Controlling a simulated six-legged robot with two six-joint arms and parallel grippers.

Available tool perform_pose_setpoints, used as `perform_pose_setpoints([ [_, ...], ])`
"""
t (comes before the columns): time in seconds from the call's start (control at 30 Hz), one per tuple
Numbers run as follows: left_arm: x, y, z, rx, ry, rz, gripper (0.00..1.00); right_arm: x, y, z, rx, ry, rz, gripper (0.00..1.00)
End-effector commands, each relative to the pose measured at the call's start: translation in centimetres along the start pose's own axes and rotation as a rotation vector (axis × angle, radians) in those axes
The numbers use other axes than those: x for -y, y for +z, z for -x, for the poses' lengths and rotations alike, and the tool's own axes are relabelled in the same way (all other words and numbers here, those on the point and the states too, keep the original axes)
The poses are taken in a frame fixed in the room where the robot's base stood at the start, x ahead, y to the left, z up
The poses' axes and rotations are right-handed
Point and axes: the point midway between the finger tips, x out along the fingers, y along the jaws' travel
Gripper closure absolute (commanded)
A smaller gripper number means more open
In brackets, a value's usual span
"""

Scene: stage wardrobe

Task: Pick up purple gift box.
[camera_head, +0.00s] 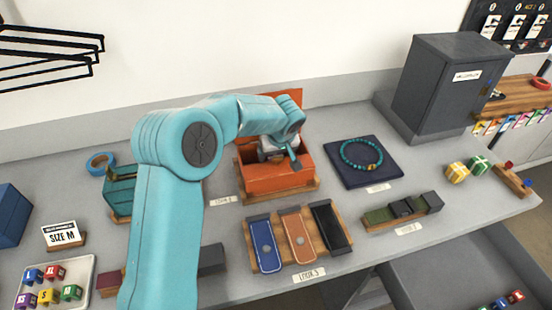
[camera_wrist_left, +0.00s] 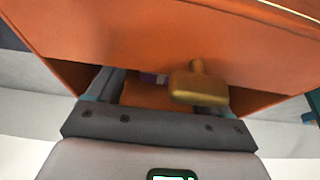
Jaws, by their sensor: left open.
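In the head view my left gripper (camera_head: 282,158) hangs over the open orange box (camera_head: 275,184), its jaws apart. In the left wrist view the gripper (camera_wrist_left: 155,88) shows at the bottom with its fingers spread beside a large orange panel (camera_wrist_left: 130,35) with a brass knob (camera_wrist_left: 199,85). No purple gift box is visible in the head view, where my arm and the box walls hide the orange box's inside. My right gripper is not in view.
Yellow (camera_head: 457,172) and green (camera_head: 479,164) gift boxes stand at the right. A necklace pad (camera_head: 385,178) and a grey cabinet (camera_head: 444,82) are right of the orange box. A strap rack (camera_head: 297,262) lies in front. A teal box (camera_head: 117,193) is partly behind my arm.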

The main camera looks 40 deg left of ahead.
Motion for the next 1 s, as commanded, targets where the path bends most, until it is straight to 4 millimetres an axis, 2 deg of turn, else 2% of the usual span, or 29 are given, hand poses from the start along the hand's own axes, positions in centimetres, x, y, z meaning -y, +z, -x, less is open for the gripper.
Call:
perform_pose_setpoints([
  [0.27,0.0,-0.1,-0.7,-0.001,0.001,0.001,0.20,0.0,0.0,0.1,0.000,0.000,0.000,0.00],
  [0.3,0.0,-0.1,-0.7,-0.001,0.001,0.001,0.27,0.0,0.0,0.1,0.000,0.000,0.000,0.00],
  [0.47,0.0,-0.1,-0.6,-0.001,0.001,0.001,0.79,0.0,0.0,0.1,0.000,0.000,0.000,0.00],
  [0.83,0.0,-0.1,-0.6,0.000,0.001,0.001,0.80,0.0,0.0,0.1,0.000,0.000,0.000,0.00],
  [1.0,0.0,-0.7,0.6,-0.004,0.002,0.002,0.80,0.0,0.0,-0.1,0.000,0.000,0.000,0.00],
])
